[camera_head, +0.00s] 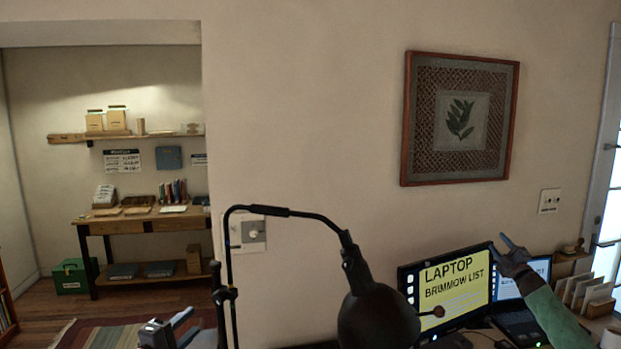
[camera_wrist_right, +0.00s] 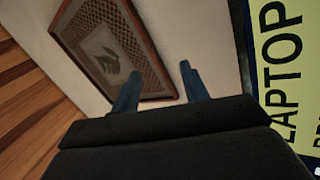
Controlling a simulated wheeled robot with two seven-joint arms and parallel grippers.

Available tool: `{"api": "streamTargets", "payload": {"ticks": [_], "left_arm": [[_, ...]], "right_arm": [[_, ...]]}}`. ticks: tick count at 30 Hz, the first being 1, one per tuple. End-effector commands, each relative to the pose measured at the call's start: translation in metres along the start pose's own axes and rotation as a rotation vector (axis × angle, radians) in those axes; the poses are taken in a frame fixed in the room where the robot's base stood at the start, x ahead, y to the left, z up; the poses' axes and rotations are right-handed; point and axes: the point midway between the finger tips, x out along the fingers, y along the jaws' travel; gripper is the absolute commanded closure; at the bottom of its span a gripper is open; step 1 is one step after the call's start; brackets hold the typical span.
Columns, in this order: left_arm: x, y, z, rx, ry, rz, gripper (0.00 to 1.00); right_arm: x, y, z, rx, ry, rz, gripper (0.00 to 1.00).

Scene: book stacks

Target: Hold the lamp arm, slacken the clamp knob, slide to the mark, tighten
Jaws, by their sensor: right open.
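The black lamp has a thin upright (camera_head: 230,265), a curved arm (camera_head: 290,213) and a dark round shade (camera_head: 378,318) low in the middle of the head view. A dark clamp-like fitting (camera_head: 224,295) sits on the upright; its knob and any mark cannot be made out clearly. My left gripper (camera_head: 187,326) is at the bottom left, just left of the upright, with its fingers apart and nothing seen between them. My right gripper (camera_head: 507,249) is raised in front of the monitors, well right of the lamp. Its fingers (camera_wrist_right: 160,85) are open and empty in the wrist view.
A monitor (camera_head: 455,288) and a laptop (camera_head: 520,322) stand at the lower right, near a file holder (camera_head: 590,293). A framed leaf picture (camera_head: 460,120) hangs on the wall. A wooden bench (camera_head: 150,220) stands in the left alcove.

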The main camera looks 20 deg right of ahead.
Motion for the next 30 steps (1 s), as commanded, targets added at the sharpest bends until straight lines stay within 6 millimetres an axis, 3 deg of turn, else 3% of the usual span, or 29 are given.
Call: {"api": "streamTargets", "payload": {"ticks": [3, 9, 22, 26, 30], "left_arm": [[0.000, 0.000, 0.000, 0.000, 0.000, 0.000, 0.64], [0.000, 0.000, 0.000, 0.000, 0.000, 0.000, 0.64], [0.000, 0.000, 0.000, 0.000, 0.000, 0.000, 0.64], [0.000, 0.000, 0.000, 0.000, 0.000, 0.000, 0.64], [0.000, 0.000, 0.000, 0.000, 0.000, 0.000, 0.64]], "right_arm": [[0.031, 0.041, -0.033, -0.103, 0.050, 0.053, 0.55], [0.071, 0.111, -0.086, -0.284, 0.118, 0.145, 0.55], [0.124, 0.270, -0.204, -0.694, 0.209, 0.382, 0.55], [0.136, 0.298, -0.258, -0.779, 0.276, 0.448, 0.55], [0.148, 0.296, -0.324, -0.801, 0.402, 0.485, 0.55]]}}
